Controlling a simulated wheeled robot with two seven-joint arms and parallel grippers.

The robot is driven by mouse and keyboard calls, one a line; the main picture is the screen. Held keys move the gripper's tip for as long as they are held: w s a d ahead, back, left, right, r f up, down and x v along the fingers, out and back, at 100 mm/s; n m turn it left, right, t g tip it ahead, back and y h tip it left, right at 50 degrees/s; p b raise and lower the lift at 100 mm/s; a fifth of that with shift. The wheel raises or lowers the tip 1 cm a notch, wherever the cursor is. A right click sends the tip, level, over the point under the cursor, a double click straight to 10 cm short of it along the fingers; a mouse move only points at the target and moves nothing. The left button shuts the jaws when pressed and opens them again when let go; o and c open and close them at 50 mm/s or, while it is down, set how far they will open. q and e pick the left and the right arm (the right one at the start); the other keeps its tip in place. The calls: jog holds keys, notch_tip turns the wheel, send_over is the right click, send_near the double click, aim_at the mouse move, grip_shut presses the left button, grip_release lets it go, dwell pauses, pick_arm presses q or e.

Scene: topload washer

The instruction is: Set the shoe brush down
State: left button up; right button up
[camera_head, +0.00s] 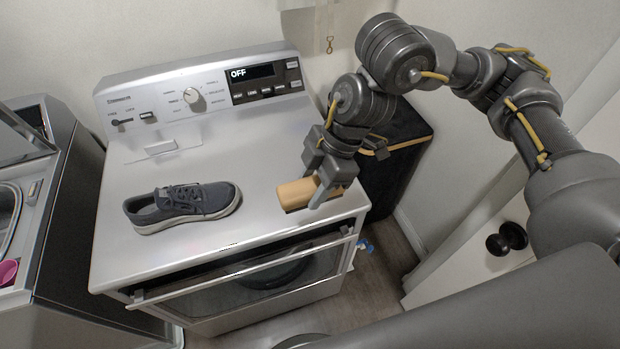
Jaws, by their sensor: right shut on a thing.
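The shoe brush (295,194) has a tan wooden body with a darker underside. My right gripper (325,188) is shut on its right end, at the right front part of the dryer's top (262,150). The brush is at or just above that top; I cannot tell whether it touches. The gripper's fingers hide the brush's right end. A dark grey shoe (182,205) with a pale sole lies on the same top, left of the brush and apart from it. My left gripper is not in view.
The control panel (200,92), with its display reading OFF, rises at the back. An open washer (60,220) stands at the left, with a pink item (8,272) in it. A dark bin (405,150) stands right of the dryer. The top between shoe and brush is clear.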

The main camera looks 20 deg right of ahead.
jog(key=w+d+f+p, duration=0.1)
jog(key=w+f, duration=0.2)
jog(key=w, duration=0.1)
jog(key=w+d+f+p, duration=0.1)
jog(key=w+f, duration=0.2)
jog(key=w, duration=0.1)
jog(key=w+d+f+p, duration=0.1)
jog(key=w+f, duration=0.2)
jog(key=w, duration=0.2)
jog(key=shift+d, duration=0.15)
jog(key=shift+w+d+f+p, duration=0.1)
jog(key=shift+w+f+p, duration=0.1)
jog(key=shift+f+p, duration=0.15)
notch_tip(320, 180, down, 3)
jog(key=shift+r+p, duration=0.1)
jog(key=shift+p, duration=0.85)
jog(key=shift+w+f, duration=0.1)
jog(key=shift+f, duration=0.15)
jog(key=o, duration=1)
jog(key=shift+f, duration=0.1)
jog(key=shift+o, duration=0.2)
